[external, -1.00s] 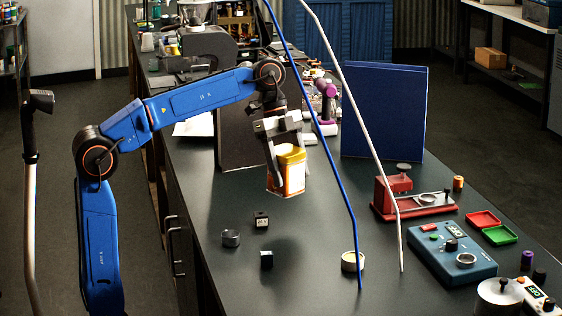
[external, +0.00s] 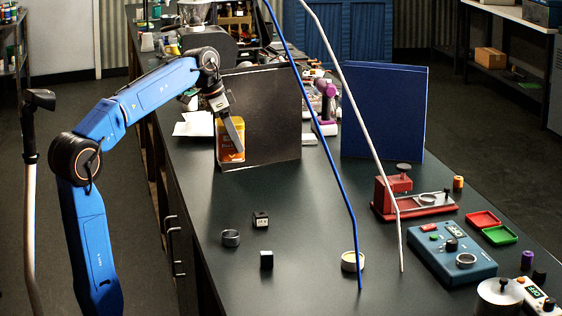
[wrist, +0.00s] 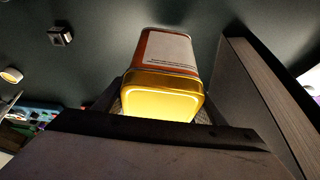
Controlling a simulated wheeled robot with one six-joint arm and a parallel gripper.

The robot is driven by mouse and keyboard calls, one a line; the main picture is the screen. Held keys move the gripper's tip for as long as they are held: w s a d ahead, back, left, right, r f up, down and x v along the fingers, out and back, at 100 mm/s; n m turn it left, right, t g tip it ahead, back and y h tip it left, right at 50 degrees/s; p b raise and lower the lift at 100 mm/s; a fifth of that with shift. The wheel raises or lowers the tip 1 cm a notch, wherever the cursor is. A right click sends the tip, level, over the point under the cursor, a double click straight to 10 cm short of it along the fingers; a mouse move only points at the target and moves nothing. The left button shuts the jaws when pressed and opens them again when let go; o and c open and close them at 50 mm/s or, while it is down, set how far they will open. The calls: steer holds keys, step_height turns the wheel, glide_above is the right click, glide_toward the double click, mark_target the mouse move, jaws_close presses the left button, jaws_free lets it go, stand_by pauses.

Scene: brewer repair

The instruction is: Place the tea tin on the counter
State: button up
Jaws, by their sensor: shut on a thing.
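The tea tin (external: 230,142) is orange with a yellow lid. It is upright or nearly so, in front of the black panel's left part. My gripper (external: 236,136) is shut on it, with one finger showing along its right side. In the wrist view the tin (wrist: 165,52) sits between the fingers, its yellow lid nearest the camera. The counter (external: 200,195) is dark and lies below the tin. I cannot tell whether the tin's base touches it.
A black panel (external: 275,120) stands close behind and beside the tin. A blue panel (external: 383,110) stands to the right. Small dark blocks (external: 261,220) and a dark ring (external: 231,238) lie nearer the front. A blue rod (external: 325,150) and a white rod (external: 365,130) cross the view.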

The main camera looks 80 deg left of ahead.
steer(key=shift+s+a+n, duration=0.4)
steer(key=shift+s+a, duration=0.15)
steer(key=shift+a, duration=0.3)
steer(key=shift+f, duration=5)
steer(key=o, duration=1.2)
steer(key=shift+f, duration=0.1)
steer(key=v, duration=1.2)
steer(key=shift+d, duration=0.25)
steer(key=shift+s+d, duration=0.1)
